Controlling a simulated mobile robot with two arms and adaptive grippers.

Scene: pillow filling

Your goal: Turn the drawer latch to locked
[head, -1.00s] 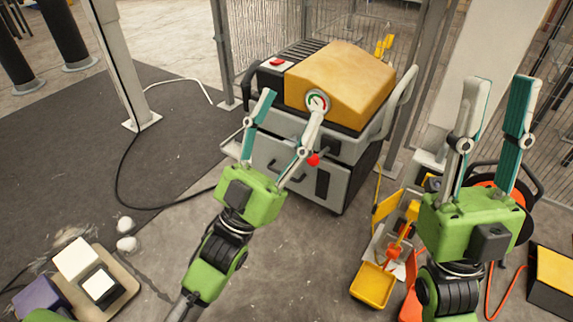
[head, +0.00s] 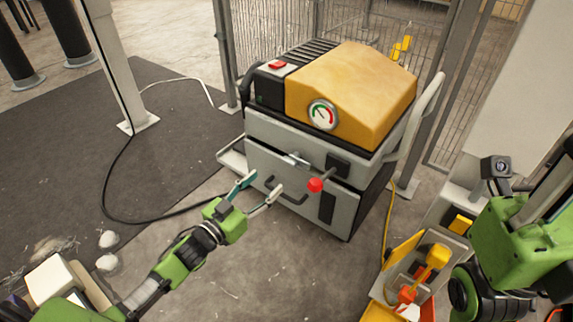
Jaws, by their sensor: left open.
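A machine on a grey cabinet stands in the middle of the head view. A drawer (head: 262,164) with a dark bar handle (head: 290,196) is in the cabinet's front. The latch shows at the drawer's upper front as a red knob (head: 316,185) on a short arm from a dark block (head: 338,164). A small metal piece (head: 296,161) is to its left. My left gripper (head: 264,185) is open, its fingers before the drawer front, left of the red knob and apart from it. My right gripper (head: 522,236) shows only partly at the right edge; its fingertips are not visible.
A yellow hood (head: 352,92) with a round gauge (head: 322,115) tops the machine. A wire fence (head: 290,35) stands behind. A tray with yellow and orange parts (head: 405,275) is at the lower right. A black cable (head: 120,212) lies left. Floor before the cabinet is clear.

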